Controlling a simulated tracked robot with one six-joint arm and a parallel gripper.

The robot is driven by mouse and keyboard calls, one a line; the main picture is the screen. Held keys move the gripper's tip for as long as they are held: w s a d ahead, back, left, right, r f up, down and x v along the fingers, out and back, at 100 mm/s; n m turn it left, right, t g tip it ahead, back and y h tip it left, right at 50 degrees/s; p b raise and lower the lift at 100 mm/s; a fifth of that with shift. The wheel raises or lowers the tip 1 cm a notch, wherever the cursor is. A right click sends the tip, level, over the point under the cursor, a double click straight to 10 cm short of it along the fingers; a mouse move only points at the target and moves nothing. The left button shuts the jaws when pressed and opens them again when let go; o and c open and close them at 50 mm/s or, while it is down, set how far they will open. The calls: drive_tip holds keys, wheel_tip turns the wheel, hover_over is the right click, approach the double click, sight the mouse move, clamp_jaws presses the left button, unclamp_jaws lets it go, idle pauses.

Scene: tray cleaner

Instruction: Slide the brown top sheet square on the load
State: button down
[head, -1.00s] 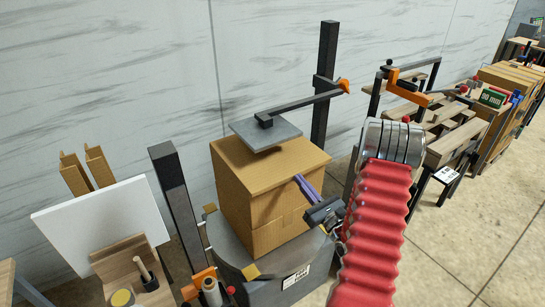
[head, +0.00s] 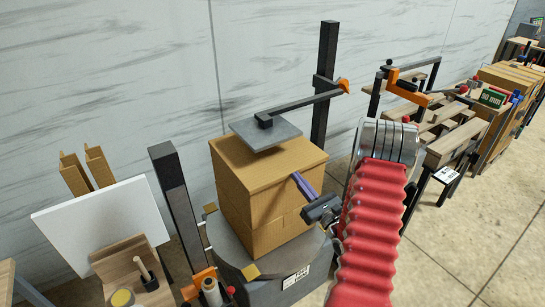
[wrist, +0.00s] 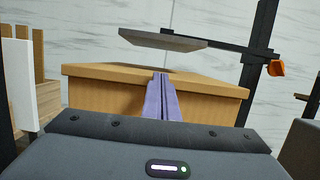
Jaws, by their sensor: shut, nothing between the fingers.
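The brown top sheet (head: 262,162) lies flat on the load (head: 262,215), a stack of brown cartons on a round grey turntable (head: 222,240). The sheet also shows in the wrist view (wrist: 100,74) as a thin slab; its edge stands out a little past the carton sides. My gripper (head: 296,176) is shut and empty, its purple fingers pointing at the sheet's near right edge. In the wrist view the fingertips (wrist: 161,76) meet that edge and appear to touch it. The sheet's far edges are partly hidden by the grey plate above.
A grey plate (head: 266,134) hangs over the sheet on an arm from a dark mast (head: 325,85). A dark post (head: 175,195) stands left of the load. A white panel (head: 100,225) stands further left. Floor at right is open.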

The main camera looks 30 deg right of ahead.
drive_tip(key=shift+w, duration=0.25)
drive_tip(key=s, duration=1.2)
drive_tip(key=shift+d, duration=0.15)
idle(0.8)
idle(0.4)
